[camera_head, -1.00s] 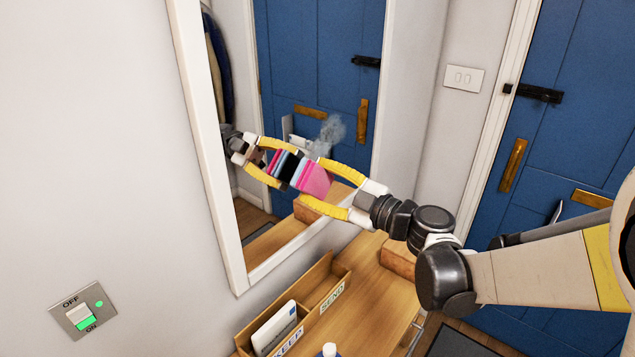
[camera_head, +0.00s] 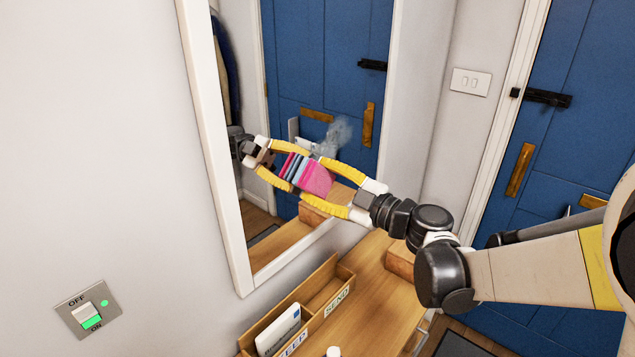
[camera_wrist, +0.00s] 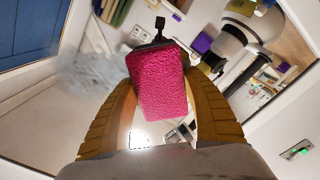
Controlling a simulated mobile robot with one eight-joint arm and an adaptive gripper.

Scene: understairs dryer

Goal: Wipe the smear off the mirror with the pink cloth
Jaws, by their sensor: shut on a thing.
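My gripper (camera_head: 318,179) is shut on the pink cloth (camera_head: 321,182), a thick fuzzy block between its yellow fingers. The cloth also shows in the wrist view (camera_wrist: 160,82), between the two fingers. The mirror (camera_head: 285,235) has a white frame and hangs on the left wall. The smear (camera_head: 336,134) is a grey cloudy patch on the glass, just above the cloth; in the wrist view the smear (camera_wrist: 95,75) lies left of the cloth. The gripper's reflection shows beside the cloth. I cannot tell whether the cloth touches the glass.
Below the mirror is a wooden shelf (camera_head: 378,300) with a letter tray (camera_head: 325,290) marked SEND and KEEP, holding envelopes. A small white cap (camera_head: 333,352) shows at the bottom edge. A switch (camera_head: 88,309) is on the left wall; a blue door (camera_head: 575,130) stands right.

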